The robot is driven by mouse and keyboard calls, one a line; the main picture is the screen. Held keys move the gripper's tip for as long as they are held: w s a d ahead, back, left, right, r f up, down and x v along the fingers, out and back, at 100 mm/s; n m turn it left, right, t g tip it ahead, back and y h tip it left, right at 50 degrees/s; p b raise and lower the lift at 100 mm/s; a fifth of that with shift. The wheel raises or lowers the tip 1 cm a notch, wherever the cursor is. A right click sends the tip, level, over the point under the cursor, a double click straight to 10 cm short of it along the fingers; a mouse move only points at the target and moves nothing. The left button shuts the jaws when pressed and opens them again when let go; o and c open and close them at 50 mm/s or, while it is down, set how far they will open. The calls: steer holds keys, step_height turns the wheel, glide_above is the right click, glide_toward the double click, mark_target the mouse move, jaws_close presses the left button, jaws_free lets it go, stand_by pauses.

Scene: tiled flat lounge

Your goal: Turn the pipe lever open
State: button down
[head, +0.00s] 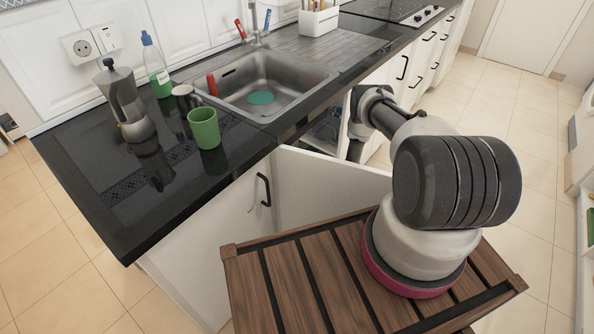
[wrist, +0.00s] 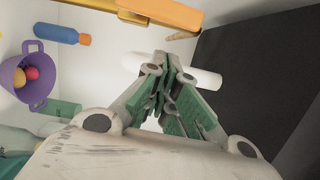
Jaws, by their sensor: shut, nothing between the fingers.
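My gripper (wrist: 170,70) is shut and empty in the wrist view, its green-padded fingers together. A white pipe-like cylinder (wrist: 205,79) lies just past the fingertips, partly hidden by them. I cannot tell whether they touch. A long orange-yellow bar (wrist: 160,11) crosses the top of the wrist view, beyond the fingertips. I cannot tell for sure whether it is the pipe lever. In the head view my arm reaches into the open cabinet under the sink (head: 265,88), and the counter and door hide what is inside.
The wrist view shows a purple two-handled container (wrist: 40,88) with small balls, a blue bottle (wrist: 62,35) and a dark panel (wrist: 250,70). The open cabinet door (head: 325,190) stands beside my arm. A green mug (head: 205,130) and a moka pot (head: 122,100) stand on the counter.

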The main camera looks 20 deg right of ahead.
steer(key=shift+s+a+r, duration=0.1)
steer(key=shift+s+a, duration=0.5)
steer(key=shift+a, duration=0.35)
steer(key=shift+s+a+r, duration=0.15)
steer(key=shift+s+a, duration=0.2)
steer(key=shift+a, duration=0.15)
steer(key=shift+s, duration=0.15)
steer(key=v, duration=1.2)
steer(key=shift+w+d, duration=0.2)
steer(key=shift+w, duration=0.05)
steer(key=shift+r, duration=0.1)
